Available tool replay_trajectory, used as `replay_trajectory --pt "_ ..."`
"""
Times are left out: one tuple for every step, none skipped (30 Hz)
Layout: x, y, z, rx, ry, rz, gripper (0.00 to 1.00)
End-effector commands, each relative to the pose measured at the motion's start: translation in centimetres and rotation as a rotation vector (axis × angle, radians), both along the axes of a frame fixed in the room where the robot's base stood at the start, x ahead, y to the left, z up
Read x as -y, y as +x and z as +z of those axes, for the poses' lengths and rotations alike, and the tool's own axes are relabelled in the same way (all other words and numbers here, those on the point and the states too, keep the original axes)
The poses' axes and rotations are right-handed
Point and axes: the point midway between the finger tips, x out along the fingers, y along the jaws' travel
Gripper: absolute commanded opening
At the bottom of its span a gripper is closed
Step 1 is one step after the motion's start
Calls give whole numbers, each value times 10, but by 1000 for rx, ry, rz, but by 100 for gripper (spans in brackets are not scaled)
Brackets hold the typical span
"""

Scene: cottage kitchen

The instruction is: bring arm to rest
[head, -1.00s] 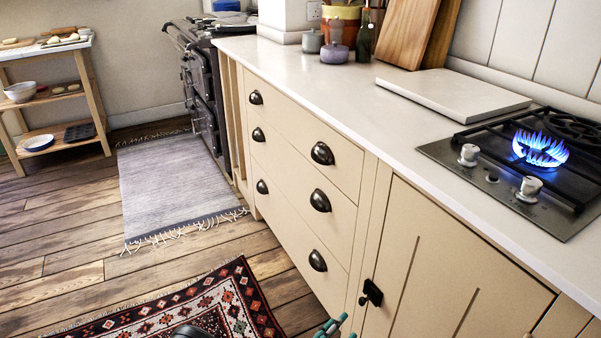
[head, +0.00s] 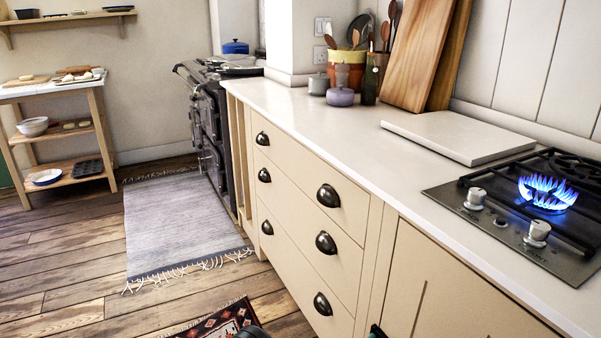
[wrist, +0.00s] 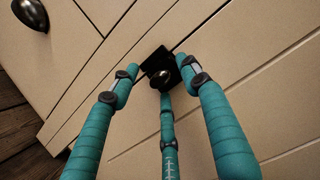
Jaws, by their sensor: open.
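My gripper (wrist: 160,78) shows in the wrist view as three teal, ribbed fingers with dark joints. The fingers are spread apart and hold nothing that I can see. Their tips are in front of a small black latch (wrist: 157,62) with a rounded knob, on the edge of a cream cabinet door (wrist: 235,75). I cannot tell whether any finger touches the latch. In the head view only a sliver of my gripper shows at the bottom edge, beside the cream cabinet door (head: 450,290). The latch is out of that view.
Drawers (head: 310,205) with dark cup handles stand left of the door. Above, the white counter (head: 330,125) carries a white slab (head: 460,137), cutting boards (head: 417,55) and a hob (head: 530,215) with a lit burner (head: 547,192). A grey rug (head: 180,225) and patterned rug (head: 222,322) lie on the floor.

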Motion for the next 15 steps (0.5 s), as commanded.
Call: replay_trajectory --pt "-1 0 0 -1 -1 1 46" --pt "-2 -1 0 -2 -1 1 46" --pt "-3 -2 0 -3 -2 2 46" --pt "-4 -4 0 -5 -3 2 46" --pt "-6 -6 0 -9 -4 4 46" --pt "-10 -9 1 -13 -7 5 46" --pt "-13 -12 0 -14 -7 6 46" --pt "-16 -15 0 -14 -7 6 46" --pt "-21 -20 0 -14 -7 8 46" --pt "-24 -24 0 -14 -7 8 46" --pt "-29 -29 0 -14 -8 8 46" --pt "-34 -36 0 -14 -7 8 46" --pt "-38 -40 0 -13 -7 8 46" --pt "-43 -45 0 -14 -8 9 46" --pt "-48 -52 0 -13 -7 9 46"
